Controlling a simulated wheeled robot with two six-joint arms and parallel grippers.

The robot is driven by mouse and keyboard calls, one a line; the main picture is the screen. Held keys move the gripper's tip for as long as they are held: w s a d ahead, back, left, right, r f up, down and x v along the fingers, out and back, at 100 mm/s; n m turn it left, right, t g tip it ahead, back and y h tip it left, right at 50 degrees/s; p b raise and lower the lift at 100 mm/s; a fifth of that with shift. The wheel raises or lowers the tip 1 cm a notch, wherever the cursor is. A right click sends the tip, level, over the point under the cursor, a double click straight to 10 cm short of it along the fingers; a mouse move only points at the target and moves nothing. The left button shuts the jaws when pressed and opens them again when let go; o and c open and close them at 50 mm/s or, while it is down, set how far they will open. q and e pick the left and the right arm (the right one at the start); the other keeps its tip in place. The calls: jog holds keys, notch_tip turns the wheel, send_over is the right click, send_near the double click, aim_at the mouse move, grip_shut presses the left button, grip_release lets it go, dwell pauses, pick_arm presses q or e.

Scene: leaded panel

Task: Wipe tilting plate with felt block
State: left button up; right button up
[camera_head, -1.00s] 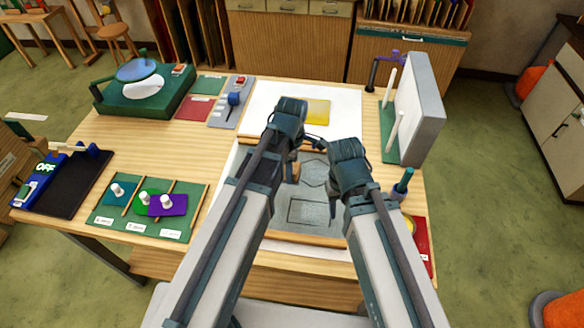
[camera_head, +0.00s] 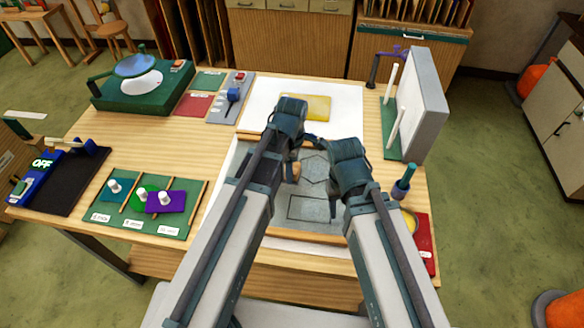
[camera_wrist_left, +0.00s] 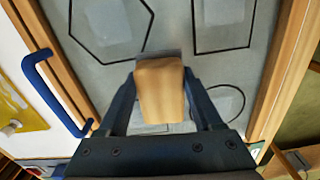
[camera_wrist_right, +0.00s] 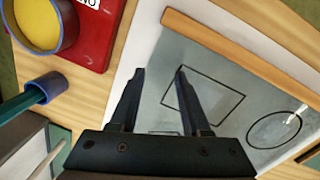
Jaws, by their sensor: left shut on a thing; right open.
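The tilting plate (camera_head: 312,208) is a grey, glassy panel with black outlined shapes and wooden side strips, at the table's near middle. It also shows in the left wrist view (camera_wrist_left: 180,30) and the right wrist view (camera_wrist_right: 185,125). My left gripper (camera_wrist_left: 160,82) is shut on the felt block (camera_wrist_left: 160,92), a wooden block with a dark grey felt edge. The felt end is at or just above the plate; I cannot tell if it touches. My right gripper (camera_wrist_right: 155,72) is open and empty over the plate's rectangle outline. In the head view my arms hide part of the plate.
A blue handle (camera_wrist_left: 50,92) stands beside the plate's frame. A yellow piece (camera_head: 305,107) lies on a white sheet behind. A yellow pot (camera_wrist_right: 35,25) and a blue-green tool (camera_head: 403,185) are at right. An upright pale panel (camera_head: 420,105) stands behind them.

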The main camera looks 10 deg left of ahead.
pick_arm(q)
jog(key=shift+f+b, duration=0.9)
jog(key=shift+f, duration=0.05)
pick_arm(e)
jog(key=shift+f, duration=0.95)
pick_arm(q)
jog(key=shift+s, duration=0.2)
jog(key=shift+s+r, duration=0.1)
jog(key=shift+s, duration=1.75)
pick_arm(e)
jog(key=shift+r, duration=0.15)
pick_arm(q)
jog(key=shift+d, duration=0.1)
jog(key=shift+d, duration=0.9)
jog(key=shift+w, duration=0.1)
